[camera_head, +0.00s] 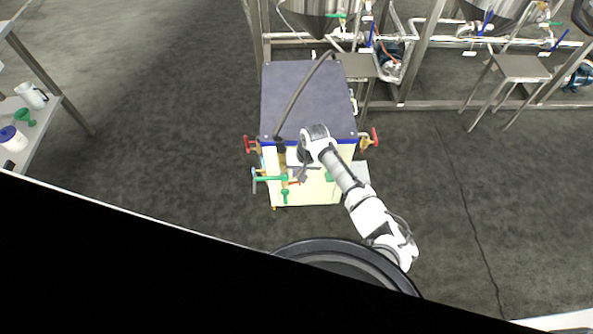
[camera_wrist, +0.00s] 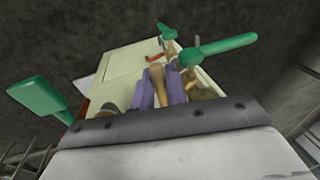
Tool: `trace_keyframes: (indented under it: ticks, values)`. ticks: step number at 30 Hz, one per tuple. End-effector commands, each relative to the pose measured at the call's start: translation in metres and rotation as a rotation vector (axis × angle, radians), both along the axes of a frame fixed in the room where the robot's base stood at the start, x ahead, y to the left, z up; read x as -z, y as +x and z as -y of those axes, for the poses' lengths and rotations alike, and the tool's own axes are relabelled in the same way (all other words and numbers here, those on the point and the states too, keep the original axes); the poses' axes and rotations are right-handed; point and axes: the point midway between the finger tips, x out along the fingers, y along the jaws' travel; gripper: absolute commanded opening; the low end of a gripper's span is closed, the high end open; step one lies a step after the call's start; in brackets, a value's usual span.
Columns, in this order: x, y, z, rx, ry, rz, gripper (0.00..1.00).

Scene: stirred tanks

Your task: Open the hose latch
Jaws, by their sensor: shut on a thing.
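My gripper (camera_head: 302,172) is at the front face of a cream box with a dark blue top (camera_head: 325,85). In the wrist view my gripper (camera_wrist: 161,92) shows two grey-purple fingers close together. They are shut on a tan, brass-coloured piece (camera_wrist: 157,74) between them. I cannot tell for sure that this piece is the hose latch. A dark hose (camera_head: 302,92) runs over the box top and bends down at its front edge, close to my gripper. My wrist partly hides the fittings there.
Green valve handles (camera_head: 270,178) stick out left of my gripper; a long green handle (camera_wrist: 220,45) is close by in the wrist view. Red handles (camera_head: 248,144) and (camera_head: 375,137) flank the box. Tanks and pipework stand behind. A shelf (camera_head: 40,125) is at left.

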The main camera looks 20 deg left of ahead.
Motion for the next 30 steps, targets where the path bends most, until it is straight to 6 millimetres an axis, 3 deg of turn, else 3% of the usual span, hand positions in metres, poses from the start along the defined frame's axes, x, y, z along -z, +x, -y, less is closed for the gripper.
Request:
trace_keyframes:
  ticks: [22,23,24,27,30]
  values:
    - [-0.0045,-0.0007,-0.0008,-0.001,-0.025,-0.084,0.00]
    - [-0.0045,-0.0007,-0.0008,-0.001,-0.025,-0.084,0.17]
    - [-0.0044,-0.0007,-0.0007,-0.001,-0.025,-0.084,0.22]
    - [-0.0045,-0.0005,-0.0005,0.000,-0.025,-0.084,0.33]
    - [-0.0046,-0.0003,-0.0003,0.000,-0.026,-0.084,0.33]
